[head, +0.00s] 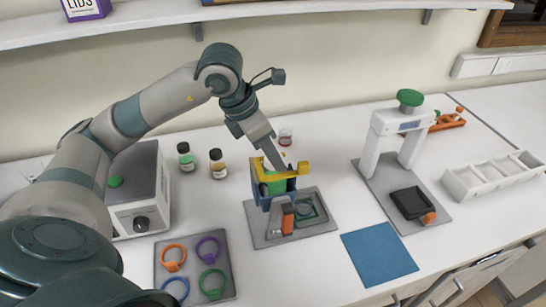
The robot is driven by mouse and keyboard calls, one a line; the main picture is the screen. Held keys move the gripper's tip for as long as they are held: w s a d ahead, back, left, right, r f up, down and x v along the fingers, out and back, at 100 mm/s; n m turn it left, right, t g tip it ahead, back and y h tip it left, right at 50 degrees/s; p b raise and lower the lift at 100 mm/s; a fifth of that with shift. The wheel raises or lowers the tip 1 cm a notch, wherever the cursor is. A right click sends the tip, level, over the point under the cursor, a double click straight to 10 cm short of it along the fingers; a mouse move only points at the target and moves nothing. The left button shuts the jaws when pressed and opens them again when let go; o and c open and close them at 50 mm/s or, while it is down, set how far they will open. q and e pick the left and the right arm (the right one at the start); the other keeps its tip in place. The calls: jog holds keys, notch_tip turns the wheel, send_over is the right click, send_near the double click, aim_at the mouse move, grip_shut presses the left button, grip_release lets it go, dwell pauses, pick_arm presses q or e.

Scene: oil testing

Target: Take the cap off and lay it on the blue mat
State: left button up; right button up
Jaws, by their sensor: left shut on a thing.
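A blue clamp stand (283,190) with a yellow top bar (303,168) and an orange handle (288,219) stands on a grey tray (322,227) in the middle of the table. A green part (270,186) shows inside the stand. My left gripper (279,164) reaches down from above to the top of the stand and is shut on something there. The cap is not clearly visible; the gripper and the yellow bar hide that spot. The blue mat (379,254) lies flat and bare to the right. My right gripper is not in view.
A grey tray with several coloured rings (161,281) lies front left. Two small bottles (217,164) and a glass beaker (286,136) stand behind. A white device (388,140) with a green top and a white divided tray (490,178) stand right.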

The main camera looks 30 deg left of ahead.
pick_arm(q)
jog(key=shift+r, duration=0.15)
jog(key=shift+r+b, duration=0.55)
jog(key=shift+r, duration=0.25)
jog(key=shift+r+b, duration=0.45)
jog(key=shift+r, duration=0.45)
jog(key=w+d+r+b, duration=0.3)
jog(key=d+r, duration=0.4)
jog(key=d, duration=0.4)
jog(key=shift+w+r, duration=0.15)
jog(key=shift+w, duration=0.3)
jog(key=shift+s, duration=0.1)
